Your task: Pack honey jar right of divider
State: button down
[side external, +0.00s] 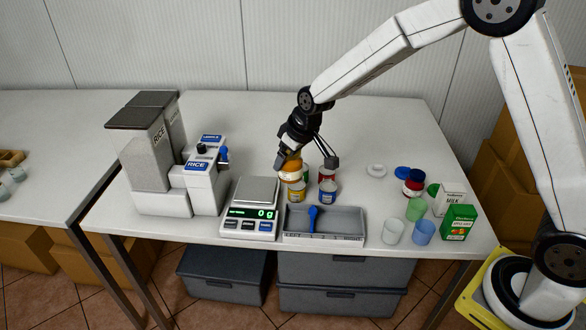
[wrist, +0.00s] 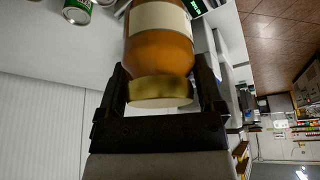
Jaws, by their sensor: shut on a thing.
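The honey jar (wrist: 159,48) is amber with a pale label and a gold lid. My gripper (wrist: 161,88) is shut on it near the lid end, one finger on each side. In the side external view the orange-amber jar (side external: 291,168) is at my gripper (side external: 307,163), behind the grey tray (side external: 346,238) and the scale. Cans behind and below it partly overlap it, so its height above the table is hard to tell.
The kitchen scale (side external: 250,210) stands left of the tray, with rice dispensers (side external: 198,180) further left. Several cans (side external: 327,191) stand close behind the tray. Cups (side external: 393,232), a milk carton (side external: 452,198) and a green box (side external: 459,222) stand to the right. The back of the table is clear.

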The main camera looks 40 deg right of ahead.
jog(key=s+d+f+n+g+y, duration=0.1)
jog(key=s+d+f+n+y, duration=0.1)
jog(key=s+d+f+n, duration=0.4)
jog(key=shift+s+d+f, duration=1.35)
jog(key=shift+s+f, duration=0.1)
jog(key=shift+s, duration=0.3)
jog(key=shift+f, duration=0.1)
jog(key=shift+f, duration=3.35)
jog(key=shift+f, duration=0.45)
grip_release()
jog(key=shift+r, duration=0.1)
notch_tip(320, 180, up, 8)
